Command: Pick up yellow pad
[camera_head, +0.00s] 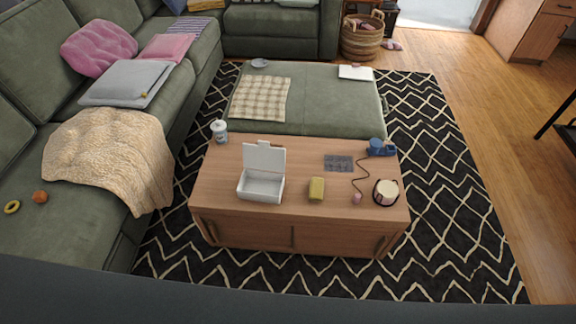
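The yellow pad (316,189) is a small yellow block on the wooden coffee table (215,180), near the middle of its front half. It stands to the right of an open white box (262,187) and apart from it. Neither of my grippers shows in the head view. A dark edge runs along the bottom of the picture.
On the table are a white cup (219,131), a dark patterned mat (339,163), a blue item (379,147) and a round cream-and-dark object (386,192). A green ottoman (330,105) adjoins behind. A green sofa (40,230) stands left; patterned rug (455,215) lies right.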

